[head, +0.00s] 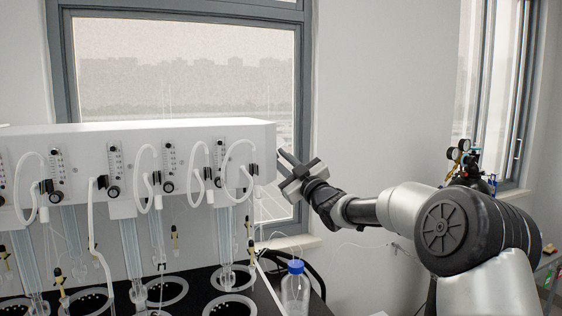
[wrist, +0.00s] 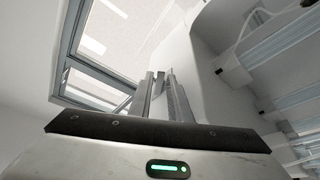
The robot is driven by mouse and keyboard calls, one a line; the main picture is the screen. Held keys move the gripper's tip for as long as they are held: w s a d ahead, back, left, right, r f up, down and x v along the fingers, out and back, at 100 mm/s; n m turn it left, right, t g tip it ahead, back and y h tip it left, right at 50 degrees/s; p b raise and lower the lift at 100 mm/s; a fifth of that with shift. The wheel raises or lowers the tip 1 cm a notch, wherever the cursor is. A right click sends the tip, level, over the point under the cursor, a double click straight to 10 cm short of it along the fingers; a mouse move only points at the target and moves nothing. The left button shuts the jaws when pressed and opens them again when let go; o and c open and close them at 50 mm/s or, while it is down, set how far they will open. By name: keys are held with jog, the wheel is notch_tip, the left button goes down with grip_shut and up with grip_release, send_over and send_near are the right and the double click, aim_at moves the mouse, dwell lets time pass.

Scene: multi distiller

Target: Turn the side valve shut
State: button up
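The white distiller housing (head: 180,135) runs across the left of the head view. It also shows in the wrist view (wrist: 205,70), right of the fingers. My gripper (head: 287,158) is just off its right end, pointing left toward it. In the wrist view my gripper's two grey fingers (wrist: 160,76) stand apart with a narrow gap. A small grey piece (wrist: 159,80) shows between the fingertips; I cannot tell whether it is the side valve or something behind. The side valve is not clearly seen in the head view, where my gripper covers that area.
A clear bottle with a blue cap (head: 296,268) stands below my gripper. Tubes, gauges and glassware line the housing's front. A window (head: 185,70) is behind. Pressure gauges (head: 458,151) stand at the right behind my arm. The wall beside my gripper is bare.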

jog(key=b+v, duration=0.3)
jog(key=v, duration=1.4)
jog(key=shift+s, duration=0.2)
jog(key=shift+f, duration=0.1)
